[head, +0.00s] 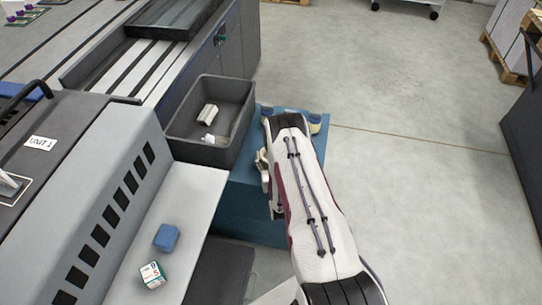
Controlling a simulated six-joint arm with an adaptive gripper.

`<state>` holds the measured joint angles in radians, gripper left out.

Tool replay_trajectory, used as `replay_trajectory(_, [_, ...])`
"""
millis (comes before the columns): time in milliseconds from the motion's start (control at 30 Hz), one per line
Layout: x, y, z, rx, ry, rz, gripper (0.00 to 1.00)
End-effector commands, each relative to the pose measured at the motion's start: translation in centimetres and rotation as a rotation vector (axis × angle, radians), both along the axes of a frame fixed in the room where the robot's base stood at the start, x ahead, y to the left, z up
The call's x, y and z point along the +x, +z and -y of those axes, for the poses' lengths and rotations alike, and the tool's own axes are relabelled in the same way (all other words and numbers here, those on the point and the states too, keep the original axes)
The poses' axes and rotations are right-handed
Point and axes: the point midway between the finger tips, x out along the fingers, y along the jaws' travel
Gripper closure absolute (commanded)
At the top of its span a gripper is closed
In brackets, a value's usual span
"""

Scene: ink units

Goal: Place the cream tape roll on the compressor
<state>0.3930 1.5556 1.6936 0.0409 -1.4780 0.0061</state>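A cream curved piece (262,163) shows at the left edge of my arm, over the blue-teal unit. It may be the cream tape roll, but I cannot tell it from a part of my own arm. The blue-teal unit (250,207) stands beside the printing machine and may be the compressor; its top is largely covered by my arm. My arm reaches up from the bottom right over this unit and hides my gripper. I cannot see the fingers or whether they hold anything.
A dark grey open bin (178,139) holds a cream block (209,114) and a small white piece. A blue block (166,237) and a white-green box (152,275) lie on the pale shelf (190,200).

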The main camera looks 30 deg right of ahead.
Motion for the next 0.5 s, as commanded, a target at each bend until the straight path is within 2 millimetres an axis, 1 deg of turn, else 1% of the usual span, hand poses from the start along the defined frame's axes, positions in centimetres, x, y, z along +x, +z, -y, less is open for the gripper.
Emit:
replay_trajectory(67, [-0.02, -0.19, -0.01, 0.0, 0.0, 0.0, 0.62])
replay_trajectory(100, [-0.03, -0.26, -0.01, 0.0, 0.0, -0.001, 0.37])
replay_trajectory(167, [-0.02, -0.23, -0.01, 0.0, 0.0, -0.001, 0.23])
replay_trajectory(500, [-0.01, -0.19, 0.0, 0.0, 0.0, 0.0, 0.23])
